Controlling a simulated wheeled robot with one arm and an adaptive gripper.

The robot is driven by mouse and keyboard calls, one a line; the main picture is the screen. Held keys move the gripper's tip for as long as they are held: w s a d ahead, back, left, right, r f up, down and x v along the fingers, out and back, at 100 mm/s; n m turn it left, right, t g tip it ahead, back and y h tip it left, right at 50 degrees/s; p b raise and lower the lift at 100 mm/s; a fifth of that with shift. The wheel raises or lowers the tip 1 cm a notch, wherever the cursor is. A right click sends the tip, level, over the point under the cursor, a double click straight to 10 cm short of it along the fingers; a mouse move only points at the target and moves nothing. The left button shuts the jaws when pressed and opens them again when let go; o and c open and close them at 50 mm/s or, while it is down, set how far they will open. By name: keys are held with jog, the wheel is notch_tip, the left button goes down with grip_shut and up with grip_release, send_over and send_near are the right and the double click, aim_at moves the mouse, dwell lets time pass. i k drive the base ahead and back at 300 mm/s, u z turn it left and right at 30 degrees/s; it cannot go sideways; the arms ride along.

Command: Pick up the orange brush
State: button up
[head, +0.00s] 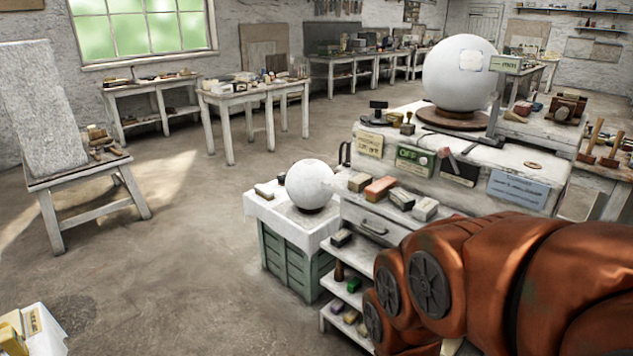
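An orange-red block-shaped item (380,189), which looks like the orange brush, lies on the front ledge of the white workbench (470,165) in the head view. Bristles cannot be made out at this size. It sits in a row with a tan block (359,182) to its left and grey-white blocks (402,198) to its right. My orange arm fills the lower right of the picture, in front of the bench's right part. My gripper is not in view, so its state and its place relative to the brush are hidden.
A small plaster sphere (310,184) stands on a green crate-like stand (290,262) left of the ledge. A large sphere (460,73) rests on a round base at the back. Low shelves (345,290) sit below the ledge.

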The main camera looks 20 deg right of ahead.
aim_at(377, 191)
jog(key=u, duration=0.7)
jog(key=i, duration=2.8)
jog(key=z, duration=1.65)
jog(key=i, duration=0.65)
jog(key=z, duration=0.55)
